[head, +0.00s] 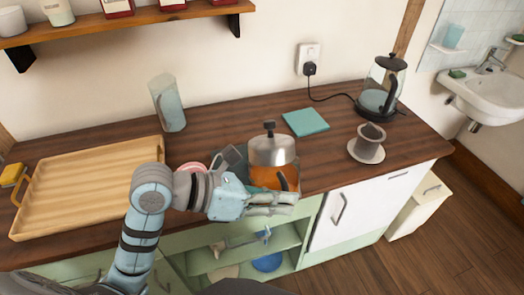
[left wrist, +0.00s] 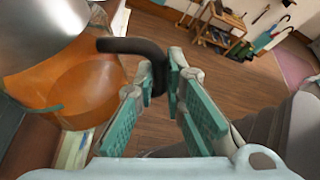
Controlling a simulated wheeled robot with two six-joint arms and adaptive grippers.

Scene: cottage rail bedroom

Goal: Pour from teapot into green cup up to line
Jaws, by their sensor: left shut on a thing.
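The teapot (head: 272,176) has a metal upper part, a black knob and amber liquid in its clear body. It appears upright at the counter's front edge. My left gripper (head: 272,203) is in front of it. In the left wrist view, the teapot (left wrist: 75,90) fills the left side, and its black handle (left wrist: 135,47) runs between the fingers of my left gripper (left wrist: 178,85), which is shut on it. I cannot make out a clearly green cup; a pale grey-green tall vessel (head: 167,103) stands at the back. My right gripper is not in view.
A wooden tray (head: 85,190) lies left on the counter. A teal square (head: 305,121) lies behind the teapot. A grey cup (head: 371,134) sits on a saucer at right, near an electric kettle (head: 382,85). A pinkish round thing (head: 192,167) is partly hidden by my arm.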

